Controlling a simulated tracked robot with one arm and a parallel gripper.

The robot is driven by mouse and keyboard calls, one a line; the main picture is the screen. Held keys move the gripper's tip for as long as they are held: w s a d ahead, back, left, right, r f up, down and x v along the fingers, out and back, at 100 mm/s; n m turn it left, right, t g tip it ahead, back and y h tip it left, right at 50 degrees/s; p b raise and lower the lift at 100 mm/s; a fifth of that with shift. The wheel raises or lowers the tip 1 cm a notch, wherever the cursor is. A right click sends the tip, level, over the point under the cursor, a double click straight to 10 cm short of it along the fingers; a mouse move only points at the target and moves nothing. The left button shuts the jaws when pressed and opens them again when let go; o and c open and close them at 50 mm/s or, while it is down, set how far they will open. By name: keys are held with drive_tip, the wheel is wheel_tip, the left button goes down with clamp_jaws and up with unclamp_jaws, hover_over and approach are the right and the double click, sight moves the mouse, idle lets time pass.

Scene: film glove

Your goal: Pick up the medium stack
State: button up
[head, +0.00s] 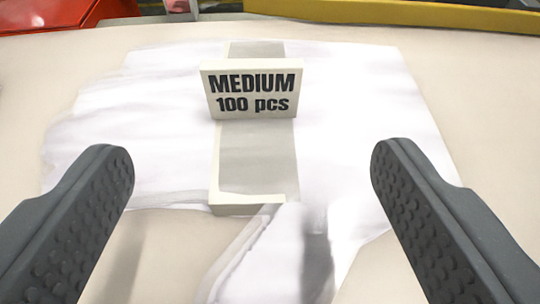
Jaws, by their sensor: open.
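The medium stack is a pile of white, thin film gloves (370,110) lying flat on a pale surface. A cream holder strip (255,170) runs across its middle. An upright cream block (252,90) on the strip carries the black text "MEDIUM 100 pcs". My gripper (253,165) is open, with one dark, studded finger at the left and one at the right. The block and strip appear between the two fingers in the picture, beyond the fingertips. Neither finger visibly touches the block. Part of the glove pile is hidden behind the fingers.
The pale table (480,110) is bare around the stack on both sides. A yellow bar (400,14) runs along the back right. A red object (75,14) stands at the back left, and another red edge shows at the far left.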

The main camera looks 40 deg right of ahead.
sight(254, 79)
drive_tip(key=shift+x, duration=1.15)
drive_tip(key=shift+b+x, duration=0.5)
drive_tip(key=shift+x, duration=2.05)
drive_tip(key=shift+r, duration=0.25)
drive_tip(key=c, duration=1.4)
